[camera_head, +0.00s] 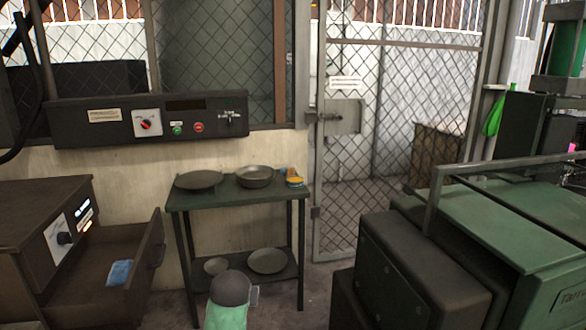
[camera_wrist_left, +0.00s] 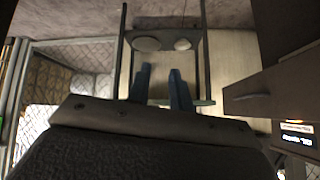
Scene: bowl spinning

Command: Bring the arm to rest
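My left gripper (camera_wrist_left: 160,70) shows in the left wrist view with its two blue-grey fingers apart. Nothing is visible between them. Beyond the fingertips are the legs and lower shelf of a small green table (camera_head: 240,196), with two round dishes (camera_wrist_left: 146,44) on that shelf. No gripper can be made out in the head view, and my right gripper is in neither view. On the table top, a flat dark plate (camera_head: 199,180) lies at left and a dark bowl (camera_head: 254,176) at right.
An open drawer (camera_head: 90,295) with a blue cloth (camera_head: 119,272) sits left of the table. A rounded green-and-grey shape (camera_head: 228,300) stands before the table; I cannot tell what it is. Green machinery (camera_head: 520,225) fills the right. A mesh gate (camera_head: 375,110) is behind.

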